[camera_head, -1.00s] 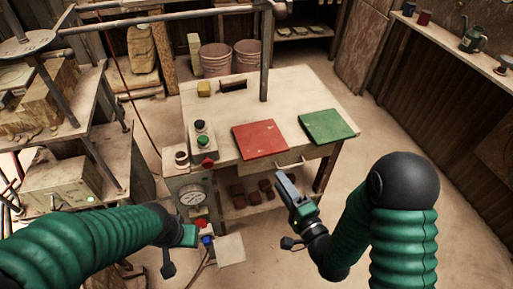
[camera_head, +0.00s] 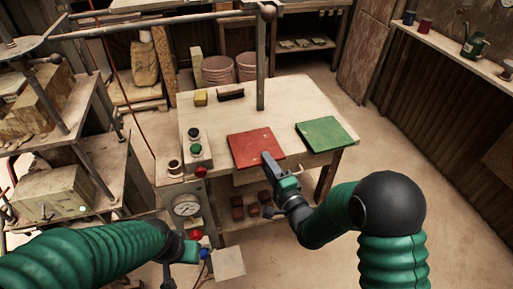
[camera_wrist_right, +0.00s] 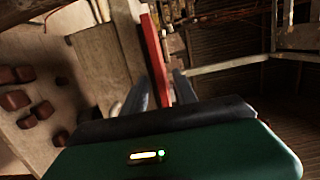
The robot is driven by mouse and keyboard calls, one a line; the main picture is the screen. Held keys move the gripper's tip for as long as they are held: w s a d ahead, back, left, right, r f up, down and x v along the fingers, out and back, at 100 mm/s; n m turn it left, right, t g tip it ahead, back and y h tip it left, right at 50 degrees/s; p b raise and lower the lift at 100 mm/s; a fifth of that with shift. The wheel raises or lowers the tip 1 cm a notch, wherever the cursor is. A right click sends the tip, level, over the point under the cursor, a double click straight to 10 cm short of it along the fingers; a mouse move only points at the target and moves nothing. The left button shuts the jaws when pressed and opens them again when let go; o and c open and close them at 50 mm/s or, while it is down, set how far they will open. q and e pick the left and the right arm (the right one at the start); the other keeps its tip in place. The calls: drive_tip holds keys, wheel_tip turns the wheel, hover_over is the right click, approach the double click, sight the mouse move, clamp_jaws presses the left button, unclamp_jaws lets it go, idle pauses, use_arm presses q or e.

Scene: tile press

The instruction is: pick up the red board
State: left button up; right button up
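The red board (camera_head: 256,143) lies flat at the front edge of the wooden table, left of the green board. My right gripper (camera_head: 269,160) is at the red board's front edge. In the right wrist view the red board (camera_wrist_right: 155,55) shows nearly edge-on, with its near edge between the two spread fingers of my right gripper (camera_wrist_right: 162,92). Gaps seem to show beside the board, so the fingers look open around it. My left gripper (camera_head: 188,251) is low at the lower left, away from the board; its fingers do not show clearly.
The green board (camera_head: 325,134) lies to the right on the table (camera_head: 290,97). A control box with a green button (camera_head: 196,149) stands on the left, above a pressure gauge (camera_head: 187,207). A metal post (camera_head: 262,65) rises behind the boards. Several dark red blocks (camera_head: 252,208) sit below.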

drive_tip(key=shift+a, duration=0.15)
drive_tip(key=c, duration=0.5)
drive_tip(key=shift+a, duration=0.35)
clamp_jaws()
drive_tip(key=shift+d+f, duration=0.1)
drive_tip(key=shift+d, duration=0.1)
